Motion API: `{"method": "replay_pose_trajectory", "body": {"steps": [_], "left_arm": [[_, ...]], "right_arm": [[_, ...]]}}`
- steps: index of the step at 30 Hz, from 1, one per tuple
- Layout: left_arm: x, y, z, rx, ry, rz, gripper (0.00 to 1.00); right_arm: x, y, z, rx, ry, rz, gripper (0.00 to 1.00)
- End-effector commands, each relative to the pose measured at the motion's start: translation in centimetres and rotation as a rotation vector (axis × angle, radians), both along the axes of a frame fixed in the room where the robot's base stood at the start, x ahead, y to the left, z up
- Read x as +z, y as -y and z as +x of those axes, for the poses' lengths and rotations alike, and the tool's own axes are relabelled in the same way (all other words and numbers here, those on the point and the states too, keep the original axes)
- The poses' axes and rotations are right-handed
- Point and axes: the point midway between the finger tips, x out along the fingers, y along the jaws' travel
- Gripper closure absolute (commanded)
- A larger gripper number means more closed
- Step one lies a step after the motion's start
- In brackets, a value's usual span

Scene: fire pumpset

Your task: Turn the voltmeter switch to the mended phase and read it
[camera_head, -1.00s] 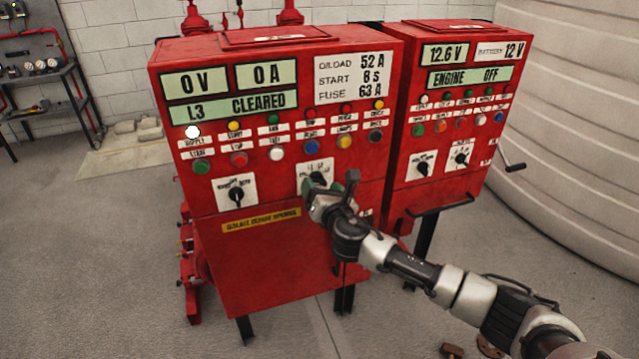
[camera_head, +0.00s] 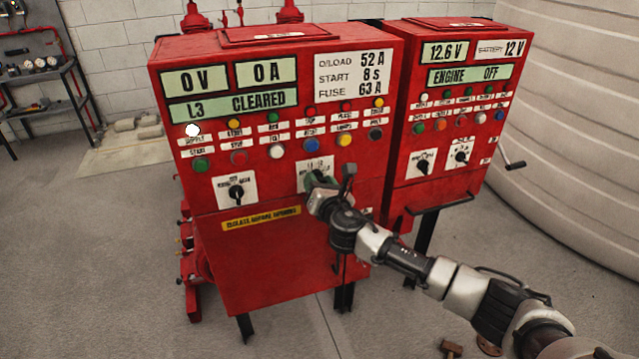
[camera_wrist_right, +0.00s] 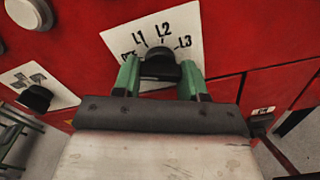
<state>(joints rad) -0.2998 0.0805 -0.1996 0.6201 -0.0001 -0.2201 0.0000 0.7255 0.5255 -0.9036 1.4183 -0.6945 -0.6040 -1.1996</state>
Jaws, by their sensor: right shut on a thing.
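The voltmeter switch (camera_wrist_right: 160,64) is a black knob on a white plate (camera_wrist_right: 180,25) marked L1, L2 and L3 in the right wrist view. My right gripper (camera_wrist_right: 160,72) is shut on the knob, a green finger on each side. The knob's pointer is hidden, so its position cannot be told. In the head view my right gripper (camera_head: 318,186) covers most of the switch plate (camera_head: 310,165). The red panel's display (camera_head: 234,107) reads "L3 CLEARED". The voltage display (camera_head: 195,82) reads 0 V and the current display (camera_head: 266,73) reads 0 A. My left gripper is not in view.
Another rotary switch (camera_head: 236,192) sits left of my gripper, above a yellow label (camera_head: 262,218). A second red cabinet (camera_head: 450,185) stands to the right, with a handle bar low on its front. A large pale tank (camera_head: 570,120) is behind it.

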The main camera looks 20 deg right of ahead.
Motion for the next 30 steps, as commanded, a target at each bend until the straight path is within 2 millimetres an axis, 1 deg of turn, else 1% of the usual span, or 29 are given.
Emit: {"method": "replay_pose_trajectory", "body": {"steps": [5, 11, 30], "left_arm": [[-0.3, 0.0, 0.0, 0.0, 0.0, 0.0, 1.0], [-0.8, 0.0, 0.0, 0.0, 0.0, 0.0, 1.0], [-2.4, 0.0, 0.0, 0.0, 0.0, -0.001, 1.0]], "right_arm": [[-0.1, 0.0, 0.0, -0.001, -0.003, 0.05, 0.81], [-0.2, -0.1, 0.0, 0.0, -0.007, 0.174, 0.81], [-0.1, -0.2, 0.0, 0.0, -0.028, 0.772, 0.81]]}}
